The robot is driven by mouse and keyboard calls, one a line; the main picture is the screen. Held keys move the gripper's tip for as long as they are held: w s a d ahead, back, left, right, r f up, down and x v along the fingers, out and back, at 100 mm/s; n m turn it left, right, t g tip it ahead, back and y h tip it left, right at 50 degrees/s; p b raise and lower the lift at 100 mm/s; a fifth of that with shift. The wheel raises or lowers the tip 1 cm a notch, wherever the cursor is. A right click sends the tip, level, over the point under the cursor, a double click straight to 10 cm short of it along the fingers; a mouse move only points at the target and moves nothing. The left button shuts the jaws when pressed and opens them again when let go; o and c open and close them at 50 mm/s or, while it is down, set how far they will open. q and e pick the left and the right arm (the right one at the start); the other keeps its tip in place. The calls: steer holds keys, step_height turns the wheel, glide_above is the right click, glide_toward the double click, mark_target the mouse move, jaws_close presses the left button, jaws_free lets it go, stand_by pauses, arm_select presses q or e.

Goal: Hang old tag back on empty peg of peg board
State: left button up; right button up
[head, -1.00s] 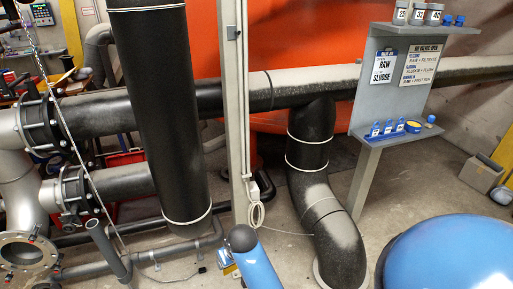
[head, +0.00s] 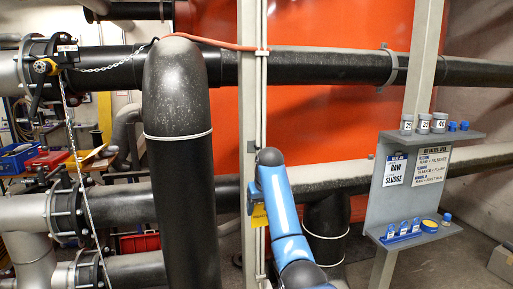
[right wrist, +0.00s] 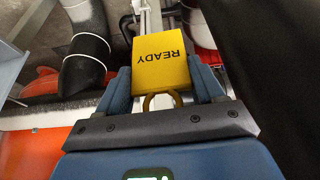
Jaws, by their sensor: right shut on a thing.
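My right gripper (right wrist: 160,85) is shut on a yellow tag (right wrist: 161,60) in the right wrist view. The tag reads READY, upside down in the picture, and has a yellow ring at its near end between the fingers. In the head view a bit of yellow tag (head: 259,215) shows beside my blue right arm, in front of the grey post; the arm hides most of the gripper. The grey board (head: 408,158) stands at the right, with a white RAW SLUDGE tag (head: 395,170) and a white text sign (head: 432,165) on it. I cannot make out an empty peg. My left gripper is not in view.
The grey post (head: 249,100) and a thick black pipe (head: 180,190) stand left of my arm. A long horizontal pipe (head: 330,180) passes behind the board.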

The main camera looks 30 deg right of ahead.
steer(key=shift+o, duration=0.2)
steer(key=d+r+p, duration=0.2)
steer(key=d+r, duration=0.1)
steer(key=r, duration=0.9)
steer(key=shift+d+r, duration=0.25)
